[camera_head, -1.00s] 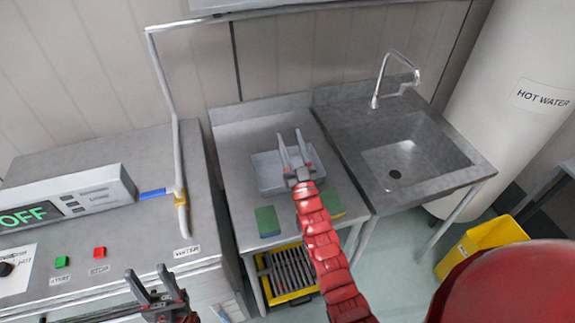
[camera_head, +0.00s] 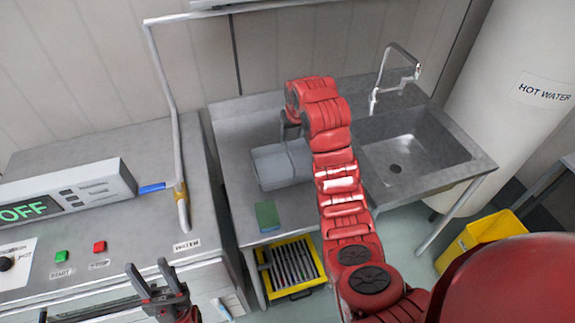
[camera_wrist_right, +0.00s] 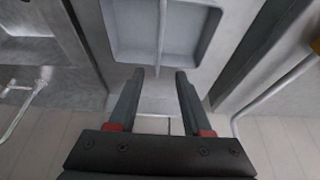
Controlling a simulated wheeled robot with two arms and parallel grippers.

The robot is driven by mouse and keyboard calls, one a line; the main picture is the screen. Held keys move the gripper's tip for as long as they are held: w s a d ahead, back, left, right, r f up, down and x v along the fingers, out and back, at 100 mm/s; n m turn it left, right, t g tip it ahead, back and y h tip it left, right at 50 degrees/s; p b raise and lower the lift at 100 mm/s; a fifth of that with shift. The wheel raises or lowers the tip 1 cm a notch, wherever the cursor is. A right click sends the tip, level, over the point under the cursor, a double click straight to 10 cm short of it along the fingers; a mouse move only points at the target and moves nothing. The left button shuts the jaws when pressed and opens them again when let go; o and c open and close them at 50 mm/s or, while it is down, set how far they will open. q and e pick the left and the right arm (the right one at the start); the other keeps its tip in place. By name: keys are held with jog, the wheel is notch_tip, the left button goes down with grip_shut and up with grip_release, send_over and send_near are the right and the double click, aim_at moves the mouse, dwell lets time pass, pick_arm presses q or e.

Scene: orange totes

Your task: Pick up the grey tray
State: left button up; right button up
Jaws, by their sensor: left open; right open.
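The grey tray (camera_head: 270,170) lies on the metal counter, left of the sink. In the right wrist view the tray (camera_wrist_right: 130,28) is at the top of the picture, with a divider across its inside. My right gripper (camera_head: 290,136) is bent downward at the tray's back right part, and the arm hides some of it. In the right wrist view its fingers (camera_wrist_right: 160,74) are spread, with nothing between them and the tray's near rim just beyond the tips. My left gripper (camera_head: 149,272) is open and empty at the bottom left, away from the tray.
A green sponge (camera_head: 267,216) lies in front of the tray. The sink (camera_head: 412,150) and its tap (camera_head: 388,75) are to the right. The dishwasher top (camera_head: 130,215) with a pipe (camera_head: 160,90) is to the left. A yellow rack (camera_head: 291,267) is below the counter.

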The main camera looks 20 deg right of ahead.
jog(key=b, duration=0.6)
send_near(287, 150)
jog(key=shift+f, duration=0.9)
jog(key=shift+w+f, duration=0.25)
jog(key=shift+f, duration=0.05)
jog(key=p+x, duration=0.2)
jog(key=x, duration=0.3)
jog(key=shift+w, duration=0.15)
jog(key=shift+w+f, duration=0.1)
jog(key=shift+f, duration=0.35)
jog(key=shift+w+f+p, duration=0.25)
jog(key=shift+p, duration=0.2)
jog(key=shift+p+x, duration=0.8)
jog(key=shift+x, duration=1.5)
jog(key=shift+w+d+f, duration=0.1)
jog(key=shift+f, duration=0.15)
